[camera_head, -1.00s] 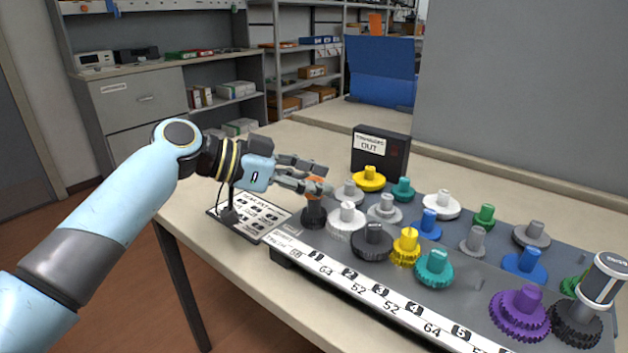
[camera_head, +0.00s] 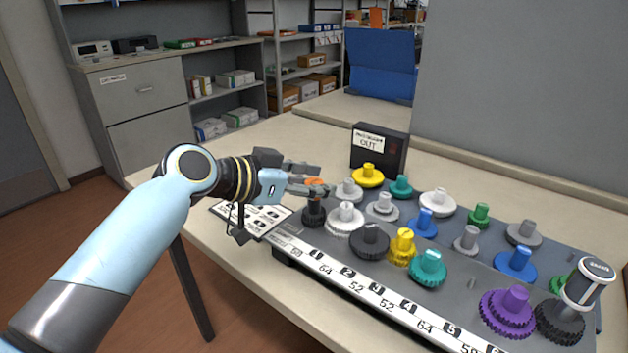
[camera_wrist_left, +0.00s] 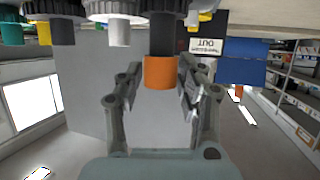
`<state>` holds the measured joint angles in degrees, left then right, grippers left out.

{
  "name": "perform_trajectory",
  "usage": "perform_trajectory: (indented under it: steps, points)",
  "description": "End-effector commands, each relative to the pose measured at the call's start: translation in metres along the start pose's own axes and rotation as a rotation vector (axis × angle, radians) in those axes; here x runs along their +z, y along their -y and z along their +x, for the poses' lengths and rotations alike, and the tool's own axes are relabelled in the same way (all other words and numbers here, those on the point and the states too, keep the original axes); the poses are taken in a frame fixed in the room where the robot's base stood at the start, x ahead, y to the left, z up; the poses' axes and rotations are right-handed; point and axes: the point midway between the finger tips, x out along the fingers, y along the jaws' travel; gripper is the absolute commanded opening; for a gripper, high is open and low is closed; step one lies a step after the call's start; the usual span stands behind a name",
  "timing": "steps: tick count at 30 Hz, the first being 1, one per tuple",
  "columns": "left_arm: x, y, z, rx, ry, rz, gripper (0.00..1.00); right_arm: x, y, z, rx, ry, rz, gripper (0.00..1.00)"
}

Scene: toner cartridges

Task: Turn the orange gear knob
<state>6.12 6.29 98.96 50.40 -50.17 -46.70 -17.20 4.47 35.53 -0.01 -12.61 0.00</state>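The orange gear knob (camera_head: 315,182) tops a dark gear post (camera_head: 313,212) at the left end of the gear rack, beside the label numbered 1. In the head view my left gripper (camera_head: 318,187) reaches in from the left, level with the knob, and partly covers it. In the left wrist view, which is upside down, the orange knob (camera_wrist_left: 160,72) lies between the two fingertips of my left gripper (camera_wrist_left: 161,85). The fingers stand apart with a narrow gap at the left side; contact at the right finger is unclear. My right gripper does not show.
A white gear (camera_head: 344,220) and a dark gear (camera_head: 370,242) stand close to the right. Several coloured gears fill the rack. A black box marked OUT (camera_head: 379,150) stands behind. A printed card (camera_head: 262,218) lies left of the rack, under my left arm.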

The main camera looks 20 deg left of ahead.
Motion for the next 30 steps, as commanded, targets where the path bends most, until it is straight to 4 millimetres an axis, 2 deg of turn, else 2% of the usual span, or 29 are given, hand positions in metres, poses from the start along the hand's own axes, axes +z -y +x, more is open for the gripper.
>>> perform_trajectory:
  steps: [1,3,11,14,17,24,30]
  points:
    - [0.0,0.0,0.0,0.0,0.0,0.0,0.46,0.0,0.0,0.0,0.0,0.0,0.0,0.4]
    - [0.0,0.0,0.0,0.0,0.0,0.001,0.53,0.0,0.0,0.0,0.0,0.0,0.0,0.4]
    - [0.0,0.001,-0.001,-0.001,0.0,0.002,0.53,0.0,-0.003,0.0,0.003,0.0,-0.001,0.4]
    - [0.0,0.001,-0.009,-0.002,0.001,0.004,0.53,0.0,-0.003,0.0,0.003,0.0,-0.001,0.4]
    - [0.001,0.001,-0.026,-0.002,0.002,0.005,0.53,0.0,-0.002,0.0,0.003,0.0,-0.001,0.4]
    - [0.002,0.001,-0.082,-0.002,0.005,0.009,0.53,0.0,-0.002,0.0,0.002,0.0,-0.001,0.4]
    - [0.001,0.001,-0.111,-0.002,0.002,0.005,0.53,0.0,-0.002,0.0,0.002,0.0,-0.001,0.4]
